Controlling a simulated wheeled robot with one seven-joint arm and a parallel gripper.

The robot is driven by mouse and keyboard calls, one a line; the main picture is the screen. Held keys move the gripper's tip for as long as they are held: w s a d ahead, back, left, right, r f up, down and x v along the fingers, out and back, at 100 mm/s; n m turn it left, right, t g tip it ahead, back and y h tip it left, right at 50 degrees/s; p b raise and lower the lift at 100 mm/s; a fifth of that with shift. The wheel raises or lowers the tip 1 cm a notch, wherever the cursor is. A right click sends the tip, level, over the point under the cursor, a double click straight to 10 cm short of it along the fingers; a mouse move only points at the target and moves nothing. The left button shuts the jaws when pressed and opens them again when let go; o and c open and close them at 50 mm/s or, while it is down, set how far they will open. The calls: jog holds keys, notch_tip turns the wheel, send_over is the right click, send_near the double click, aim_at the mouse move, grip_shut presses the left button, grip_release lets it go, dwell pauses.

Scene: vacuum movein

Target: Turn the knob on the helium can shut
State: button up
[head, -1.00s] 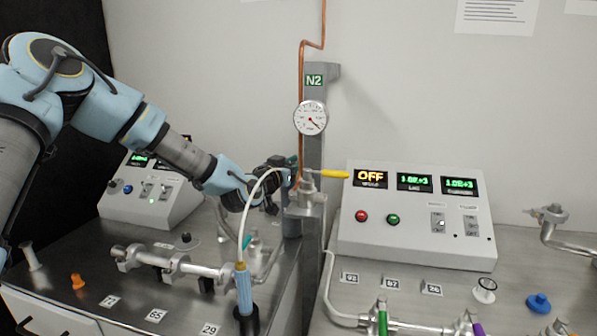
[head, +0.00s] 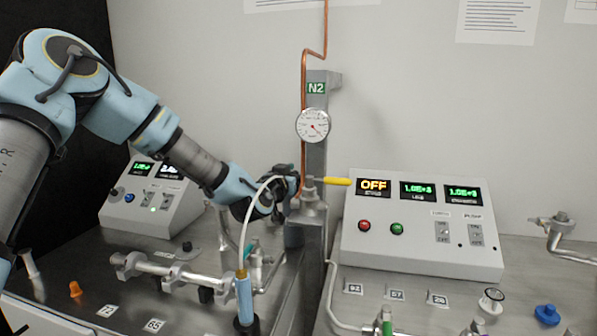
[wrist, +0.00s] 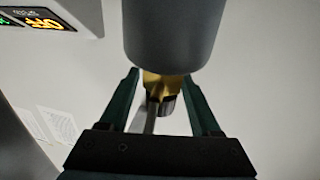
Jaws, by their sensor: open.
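My gripper (wrist: 161,78) is open, with one finger on each side of the brass fitting. I cannot tell whether either finger touches it. In the head view my gripper (head: 285,182) is at the post, and the knob is hidden behind it.
A white hose (head: 246,215) arches from a light-blue handle (head: 244,298) up past my gripper. The N2 post (head: 316,150) with a yellow lever (head: 336,181) stands just right. A control box (head: 425,225) showing OFF is further right. Metal piping (head: 165,268) lies in front.

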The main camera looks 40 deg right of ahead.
jog(key=b+v, duration=0.4)
jog(key=v, duration=0.6)
jog(key=shift+s+a, duration=0.15)
jog(key=shift+a, duration=0.2)
